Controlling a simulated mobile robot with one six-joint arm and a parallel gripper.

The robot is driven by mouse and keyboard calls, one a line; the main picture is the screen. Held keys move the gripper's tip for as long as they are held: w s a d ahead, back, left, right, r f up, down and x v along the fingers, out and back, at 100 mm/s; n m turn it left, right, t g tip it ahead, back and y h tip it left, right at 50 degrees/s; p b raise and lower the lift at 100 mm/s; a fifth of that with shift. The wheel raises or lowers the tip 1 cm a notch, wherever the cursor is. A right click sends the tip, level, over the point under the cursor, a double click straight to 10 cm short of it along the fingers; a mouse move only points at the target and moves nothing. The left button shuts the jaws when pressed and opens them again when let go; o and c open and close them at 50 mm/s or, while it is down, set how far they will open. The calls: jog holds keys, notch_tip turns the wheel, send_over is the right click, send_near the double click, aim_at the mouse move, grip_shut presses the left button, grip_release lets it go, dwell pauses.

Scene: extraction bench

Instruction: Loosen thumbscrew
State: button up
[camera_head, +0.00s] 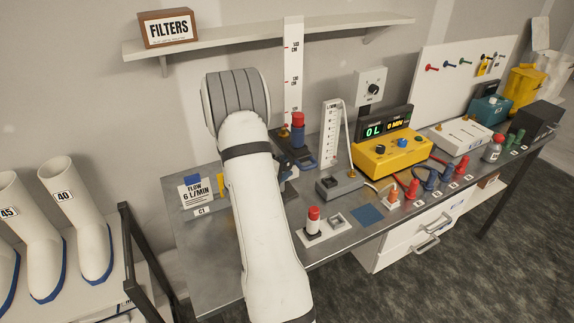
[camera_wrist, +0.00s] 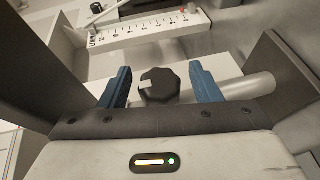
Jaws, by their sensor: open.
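In the wrist view a dark, lobed thumbscrew knob (camera_wrist: 159,87) with a small pale mark sits between the two blue fingers of my gripper (camera_wrist: 161,88). The fingers stand apart on both sides of it, with visible gaps. A pale grey cylinder (camera_wrist: 250,87) runs behind the right finger. In the head view my white arm hides most of the gripper and the thumbscrew.
A flow sign (camera_head: 195,191) stands left of my arm. A flow tube panel (camera_head: 332,135) and a yellow pump box (camera_head: 391,155) stand to the right. A red-capped vial (camera_head: 313,219) stands near the front edge. A shelf (camera_head: 270,34) hangs above.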

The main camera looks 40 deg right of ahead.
jog(key=shift+c, duration=0.5)
jog(key=c, duration=0.9)
jog(key=shift+f, duration=0.1)
